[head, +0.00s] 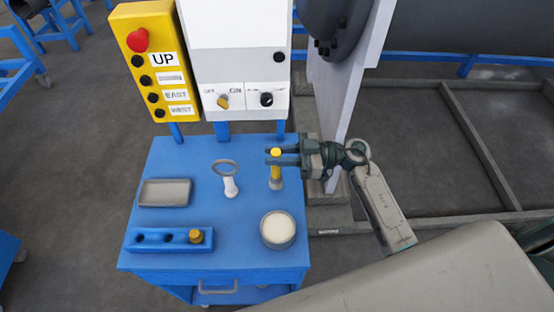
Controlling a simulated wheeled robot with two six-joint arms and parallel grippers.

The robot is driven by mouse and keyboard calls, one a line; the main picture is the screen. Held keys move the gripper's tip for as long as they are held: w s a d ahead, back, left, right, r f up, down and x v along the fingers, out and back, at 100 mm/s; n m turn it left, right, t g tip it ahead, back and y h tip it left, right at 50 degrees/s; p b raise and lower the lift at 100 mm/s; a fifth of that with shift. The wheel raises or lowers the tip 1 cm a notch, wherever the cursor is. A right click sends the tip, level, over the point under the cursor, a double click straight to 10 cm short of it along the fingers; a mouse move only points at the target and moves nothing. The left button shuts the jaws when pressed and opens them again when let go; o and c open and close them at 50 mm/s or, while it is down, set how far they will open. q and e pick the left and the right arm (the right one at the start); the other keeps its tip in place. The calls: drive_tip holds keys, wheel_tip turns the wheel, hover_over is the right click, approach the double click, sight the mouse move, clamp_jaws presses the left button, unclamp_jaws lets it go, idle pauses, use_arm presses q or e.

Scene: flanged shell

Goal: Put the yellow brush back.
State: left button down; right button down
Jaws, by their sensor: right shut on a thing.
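The yellow brush (276,172) is upright over the back right of the blue cart top (185,158). My right gripper (270,156) comes in from the right and is shut on the brush near its top. The brush has a grey lower end; I cannot tell whether it touches the cart top. A blue holder block (172,246) lies at the front left of the cart, with dark empty holes and a brass-coloured piece (196,237) at its right end. My left gripper is not in view.
A round pot with pale contents (278,228) stands at front right. A white-handled ring tool (230,187) stands left of the brush. A grey tray (164,193) lies at left. A yellow button box (152,62) and a white control panel (236,55) rise behind the cart.

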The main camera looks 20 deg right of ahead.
wheel_tip(320, 180, down, 3)
drive_tip(key=shift+p, duration=0.6)
drive_tip(key=shift+f, duration=0.25)
drive_tip(key=c, duration=1.3)
unclamp_jaws()
drive_tip(key=shift+f, duration=0.1)
drive_tip(key=shift+o, duration=0.2)
drive_tip(key=b+v, duration=0.5)
drive_tip(key=v, duration=0.7)
drive_tip(key=shift+d, duration=0.1)
